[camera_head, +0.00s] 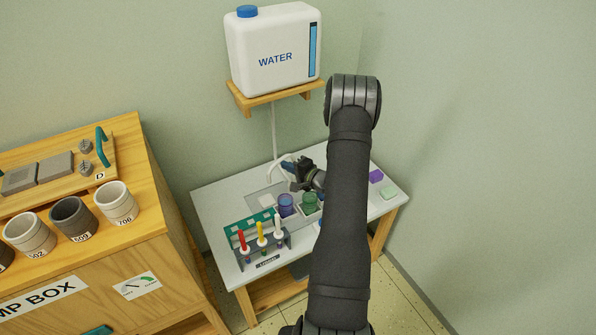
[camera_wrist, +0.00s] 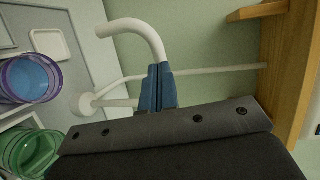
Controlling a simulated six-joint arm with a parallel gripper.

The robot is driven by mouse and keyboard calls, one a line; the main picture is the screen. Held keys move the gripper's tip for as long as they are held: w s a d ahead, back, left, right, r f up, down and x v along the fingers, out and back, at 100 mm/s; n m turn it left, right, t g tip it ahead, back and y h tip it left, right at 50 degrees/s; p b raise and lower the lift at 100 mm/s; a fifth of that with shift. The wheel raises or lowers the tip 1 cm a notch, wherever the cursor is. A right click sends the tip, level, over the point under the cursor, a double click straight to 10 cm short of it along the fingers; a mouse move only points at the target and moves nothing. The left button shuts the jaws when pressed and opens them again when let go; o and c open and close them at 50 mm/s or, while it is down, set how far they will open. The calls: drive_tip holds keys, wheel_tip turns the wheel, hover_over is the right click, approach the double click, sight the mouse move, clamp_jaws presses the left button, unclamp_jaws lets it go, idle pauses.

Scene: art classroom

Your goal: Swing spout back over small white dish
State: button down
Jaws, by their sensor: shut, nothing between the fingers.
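The spout is a white curved pipe (camera_wrist: 147,28) rising from a round white base (camera_wrist: 87,104) on the table. Its open end points toward the table, on the same side as the small white dish (camera_wrist: 50,45); I cannot tell whether it lies exactly over it. In the head view the spout (camera_head: 276,166) shows left of my gripper (camera_head: 290,166), and the dish (camera_head: 266,201) lies below. My gripper (camera_wrist: 156,87) is shut, its blue fingers together and empty, in front of the pipe. The fingers hide the pipe's middle; touching or apart, I cannot tell.
A purple cup of blue liquid (camera_wrist: 28,78) and a green cup (camera_wrist: 30,150) stand near the spout. A WATER tank (camera_head: 270,48) sits on a wooden shelf (camera_head: 275,97). A rack of crayon-like sticks (camera_head: 262,252) is at the table's front. A wooden box (camera_head: 150,215) stands left.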

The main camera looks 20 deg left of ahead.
drive_tip(key=shift+w+a+f, duration=0.1)
drive_tip(key=shift+w+a, duration=0.1)
drive_tip(key=shift+a, duration=0.25)
drive_tip(key=shift+w+a, duration=0.1)
drive_tip(key=shift+a, duration=1.05)
drive_tip(key=shift+d, duration=0.1)
approach(278, 163)
drive_tip(key=s+d+r, duration=0.1)
drive_tip(key=s+d, duration=0.1)
drive_tip(key=s, duration=0.3)
drive_tip(key=shift+s+d, duration=0.2)
drive_tip(key=shift+d, duration=0.1)
